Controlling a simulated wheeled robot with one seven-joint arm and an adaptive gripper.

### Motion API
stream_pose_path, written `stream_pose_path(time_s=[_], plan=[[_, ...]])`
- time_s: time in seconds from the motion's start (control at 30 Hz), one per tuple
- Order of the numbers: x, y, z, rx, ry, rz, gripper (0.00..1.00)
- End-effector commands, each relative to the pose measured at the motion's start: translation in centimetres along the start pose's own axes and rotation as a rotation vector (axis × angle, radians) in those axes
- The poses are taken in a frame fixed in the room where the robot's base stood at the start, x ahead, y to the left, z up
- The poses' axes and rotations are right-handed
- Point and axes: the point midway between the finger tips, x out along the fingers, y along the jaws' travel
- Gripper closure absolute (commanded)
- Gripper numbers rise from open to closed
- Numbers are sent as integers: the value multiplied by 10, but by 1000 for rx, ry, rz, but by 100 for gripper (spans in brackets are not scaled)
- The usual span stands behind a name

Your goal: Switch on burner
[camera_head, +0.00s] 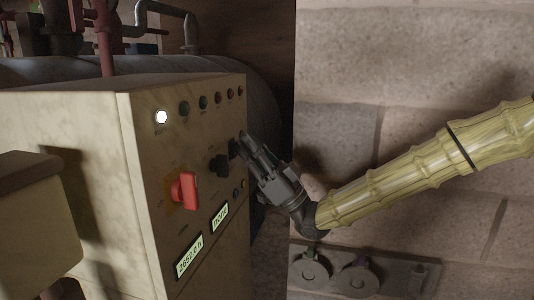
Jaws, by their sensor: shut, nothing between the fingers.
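A cream control cabinet (118,160) stands at the left, its front panel facing right. On the panel are a row of small round lamps, a red rotary switch (184,191) on an orange plate, and a black knob (219,164). The leftmost lamp (161,117) glows white; the others look dark. No burner label is readable. My gripper (242,146) is shut and empty, its fingertips at the panel just right of the black knob. It partly hides the panel there, and I cannot tell whether the tips touch anything.
Two lit displays (190,256) sit low on the panel. A stone block wall (400,60) stands behind my arm, with a grey plate with round fittings (362,275) at its bottom. A large metal tank (262,100) and a red pipe (104,40) are behind the cabinet.

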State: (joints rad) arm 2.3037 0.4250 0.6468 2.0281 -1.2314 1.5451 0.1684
Motion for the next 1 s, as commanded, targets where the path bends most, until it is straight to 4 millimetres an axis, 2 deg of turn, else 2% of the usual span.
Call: stream_pose_path(time_s=[0.33, 0.57, 0.8, 1.0], plan=[[-5, 1, -4, -1, 4, 1, 100], [-20, 0, -25, 5, 7, -9, 100], [-65, 0, -32, 8, 6, -7, 100], [-96, 0, -38, 8, 7, -8, 100]])
